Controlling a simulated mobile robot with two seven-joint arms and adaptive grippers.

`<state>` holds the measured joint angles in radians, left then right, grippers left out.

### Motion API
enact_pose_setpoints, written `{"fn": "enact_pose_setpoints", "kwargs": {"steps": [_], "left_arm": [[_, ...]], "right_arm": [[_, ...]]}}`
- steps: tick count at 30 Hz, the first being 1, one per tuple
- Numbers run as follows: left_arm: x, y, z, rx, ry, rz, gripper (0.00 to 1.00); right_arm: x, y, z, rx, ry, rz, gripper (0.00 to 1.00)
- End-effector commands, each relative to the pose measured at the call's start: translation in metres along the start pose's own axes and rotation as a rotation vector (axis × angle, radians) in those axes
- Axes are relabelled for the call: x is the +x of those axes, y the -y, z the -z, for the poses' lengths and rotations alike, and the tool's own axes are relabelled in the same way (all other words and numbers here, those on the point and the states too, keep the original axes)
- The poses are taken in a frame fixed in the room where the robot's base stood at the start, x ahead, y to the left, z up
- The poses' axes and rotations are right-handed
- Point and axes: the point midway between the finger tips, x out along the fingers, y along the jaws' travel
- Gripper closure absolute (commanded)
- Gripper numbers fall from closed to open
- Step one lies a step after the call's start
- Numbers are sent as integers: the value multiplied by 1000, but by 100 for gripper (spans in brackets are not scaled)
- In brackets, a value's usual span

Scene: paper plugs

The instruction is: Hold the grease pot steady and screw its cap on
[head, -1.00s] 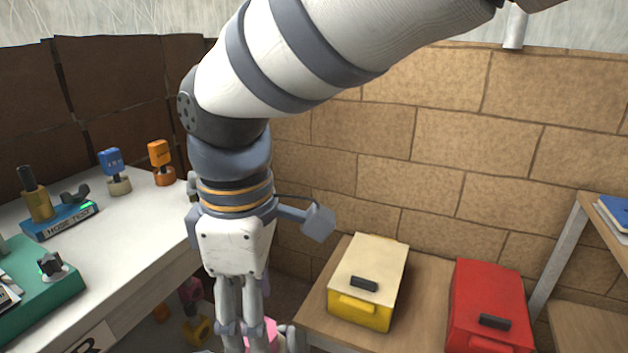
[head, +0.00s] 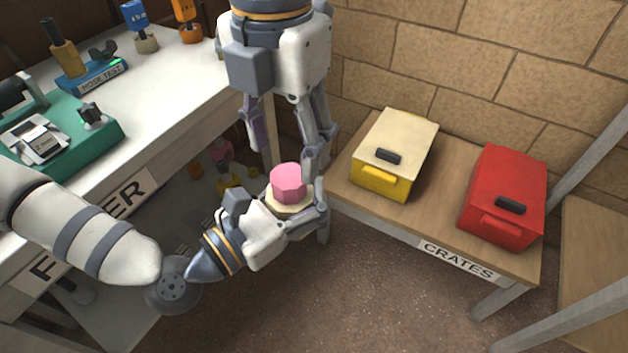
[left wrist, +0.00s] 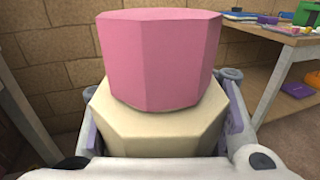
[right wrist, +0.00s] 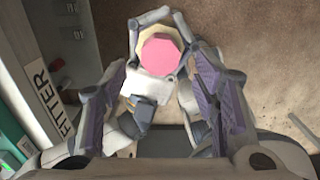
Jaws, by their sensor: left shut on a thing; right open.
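My left gripper (head: 292,208) is shut around a cream many-sided grease pot (left wrist: 155,128) and holds it upright in the air. A pink faceted cap (left wrist: 160,55) sits on top of the pot; it also shows in the head view (head: 288,183). I cannot tell how tightly the cap is seated. My right gripper (head: 283,160) points down above the cap with its fingers spread and empty. In the right wrist view the cap (right wrist: 160,52) lies beyond and between the open fingers. The right fingers hide part of the view around the pot.
A white workbench (head: 190,95) with a green device (head: 70,135) and blue and orange knobbed items stands at the left. A low wooden table (head: 440,215) with a cream-and-yellow box (head: 398,145) and a red box (head: 505,190) stands at the right. Floor (head: 380,290) in front is clear.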

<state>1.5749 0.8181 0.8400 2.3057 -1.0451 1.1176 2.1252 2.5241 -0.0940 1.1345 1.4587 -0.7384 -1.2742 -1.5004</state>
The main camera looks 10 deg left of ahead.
Motion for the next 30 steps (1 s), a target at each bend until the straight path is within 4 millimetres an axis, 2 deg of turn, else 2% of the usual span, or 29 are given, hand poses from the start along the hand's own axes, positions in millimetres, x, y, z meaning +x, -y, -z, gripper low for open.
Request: {"fn": "enact_pose_setpoints", "kwargs": {"steps": [3,9,13,21,28,30], "left_arm": [[0,0,0,0,1,0,100],[0,0,0,0,1,0,100],[0,0,0,0,1,0,100],[0,0,0,0,1,0,100],[0,0,0,0,1,0,100],[0,0,0,0,1,0,100]], "right_arm": [[22,0,0,-1,-3,3,45],[49,0,0,1,-1,2,45],[56,0,0,0,0,0,45],[57,0,0,1,1,-1,45],[56,0,0,1,0,0,96],[56,0,0,5,0,0,96]]}}
